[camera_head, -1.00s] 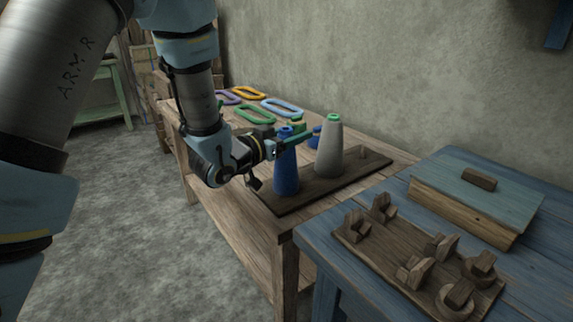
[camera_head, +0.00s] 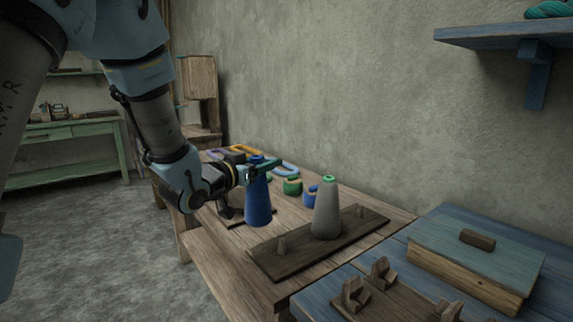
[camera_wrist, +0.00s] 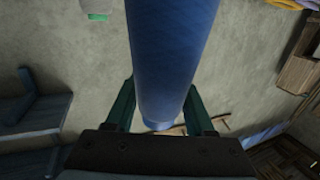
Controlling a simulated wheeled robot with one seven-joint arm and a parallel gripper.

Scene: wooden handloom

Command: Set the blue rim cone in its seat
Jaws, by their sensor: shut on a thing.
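My gripper (camera_head: 262,165) is shut on the narrow top of a blue cone (camera_head: 258,203) and holds it upright. The cone's base is left of the long dark board (camera_head: 320,250); I cannot tell whether it hangs above the table or touches it. In the wrist view the blue cone (camera_wrist: 172,55) fills the middle, its narrow end between the fingers. A grey cone (camera_head: 327,212) with a green rim stands on the board. A bare peg (camera_head: 281,246) shows at the board's left end and another peg (camera_head: 360,211) right of the grey cone.
A small dark stand (camera_head: 228,207) is partly hidden behind the blue cone. A green ring-like piece (camera_head: 292,187) and a blue one (camera_head: 310,197) lie behind the cones. A blue table (camera_head: 415,240) with a lidded box (camera_head: 480,255) is at the right; a wall shelf (camera_head: 500,37) hangs above.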

